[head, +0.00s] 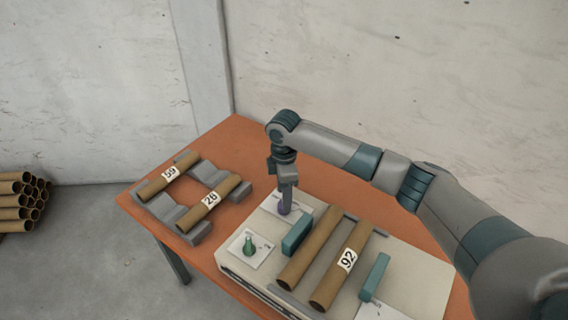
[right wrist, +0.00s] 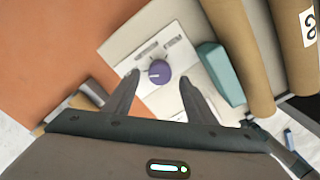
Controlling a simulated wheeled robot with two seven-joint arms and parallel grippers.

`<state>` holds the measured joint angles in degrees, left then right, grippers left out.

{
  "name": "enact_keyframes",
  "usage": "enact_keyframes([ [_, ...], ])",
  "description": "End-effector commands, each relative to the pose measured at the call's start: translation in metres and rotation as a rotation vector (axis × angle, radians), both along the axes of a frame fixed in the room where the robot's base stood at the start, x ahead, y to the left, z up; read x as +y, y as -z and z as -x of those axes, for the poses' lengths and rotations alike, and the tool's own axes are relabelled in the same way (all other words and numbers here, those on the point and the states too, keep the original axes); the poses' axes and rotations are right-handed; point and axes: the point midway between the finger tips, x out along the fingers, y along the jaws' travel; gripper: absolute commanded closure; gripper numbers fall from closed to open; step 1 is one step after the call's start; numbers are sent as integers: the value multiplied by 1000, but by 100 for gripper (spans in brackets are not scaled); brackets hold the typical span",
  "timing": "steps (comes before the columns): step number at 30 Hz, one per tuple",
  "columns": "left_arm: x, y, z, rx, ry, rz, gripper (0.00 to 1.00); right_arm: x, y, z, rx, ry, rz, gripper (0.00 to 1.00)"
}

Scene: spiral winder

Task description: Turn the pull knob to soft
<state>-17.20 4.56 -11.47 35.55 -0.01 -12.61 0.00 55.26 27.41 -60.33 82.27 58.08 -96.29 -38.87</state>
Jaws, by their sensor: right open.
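A round purple knob (right wrist: 158,71) with a light pointer mark sits on a white label plate (right wrist: 170,95) in the right wrist view. Two small printed labels are beyond it, too blurred to read. In the head view this knob (head: 283,208) is mostly hidden by my right gripper (head: 287,203), which points down at it. In the right wrist view the fingers of my right gripper (right wrist: 159,78) are open, one on each side of the knob with gaps visible. A green knob (head: 249,246) stands on another white plate nearer the front. I cannot read which knob is pull.
The cream machine (head: 410,262) bears two cardboard tubes, one marked 92 (head: 346,262), and teal blocks (head: 297,231) close to the purple knob. Tubes 59 (head: 168,174) and 28 (head: 212,201) lie on grey holders on the orange table (head: 235,143). Stacked tubes (head: 20,205) are far left.

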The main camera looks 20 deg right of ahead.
Motion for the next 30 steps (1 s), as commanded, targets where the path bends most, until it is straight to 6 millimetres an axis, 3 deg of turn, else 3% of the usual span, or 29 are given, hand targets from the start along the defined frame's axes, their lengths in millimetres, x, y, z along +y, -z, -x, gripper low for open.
enact_keyframes([
  [18,0,34,0,0,0,-1,54,1,-117,-1,-4,-2,-2,50],
  [24,0,37,0,0,0,-1,54,1,-136,-1,-2,-1,-2,50],
  [30,0,38,0,0,0,-1,54,1,-141,0,-1,-2,-1,50],
])
